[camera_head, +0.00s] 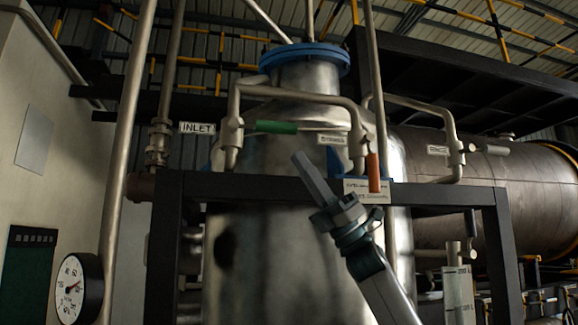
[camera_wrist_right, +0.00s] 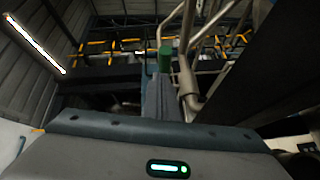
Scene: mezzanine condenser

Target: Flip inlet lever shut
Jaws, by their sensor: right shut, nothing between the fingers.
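The INLET label (camera_head: 197,128) is at the upper left, beside a valve (camera_head: 232,126) on a bent pipe. A green lever handle (camera_head: 275,127) lies nearly level to the right of this valve, in front of the steel vessel. My right gripper (camera_head: 302,163) is shut and empty, pointing up and left, just below and right of the green handle in the picture. In the right wrist view the green handle (camera_wrist_right: 165,59) shows just beyond the tips of my shut fingers (camera_wrist_right: 160,90). I cannot tell whether they touch. My left gripper is out of view.
An orange handle (camera_head: 374,172) hangs down right of my gripper, near another label (camera_head: 332,139). A pale handle (camera_head: 490,150) is farther right. A dark frame bar (camera_head: 250,186) crosses below the valves. A gauge (camera_head: 72,288) is at the lower left.

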